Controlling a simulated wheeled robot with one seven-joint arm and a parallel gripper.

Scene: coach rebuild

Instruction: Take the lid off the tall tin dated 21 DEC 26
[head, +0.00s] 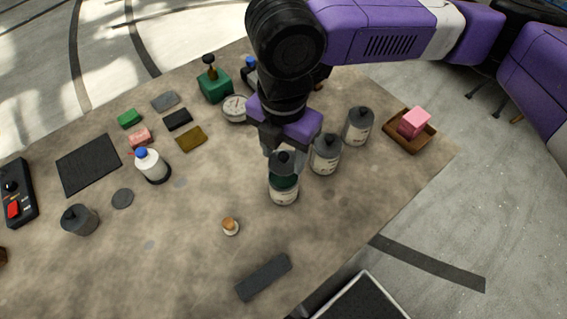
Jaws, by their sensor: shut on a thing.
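Three tall tins with pale labels stand at the right part of the table. The near tin (284,195) is under my gripper (283,150), which is shut on its dark grey lid (284,166). A dark green band shows between this lid and the label, and the lid sits higher than on the others; I cannot tell whether it is fully clear of the tin. The middle tin (325,158) and the far tin (358,130) stand upright with dark lids on. The dates on the labels are too small to read.
A brown tray (427,139) holding a pink block (414,122) is at the right. A small cork-topped item (230,227) and a dark bar (263,277) lie in front. A white blue-capped bottle (151,166) and a dark grey canister (79,219) stand left. Table between is mostly clear.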

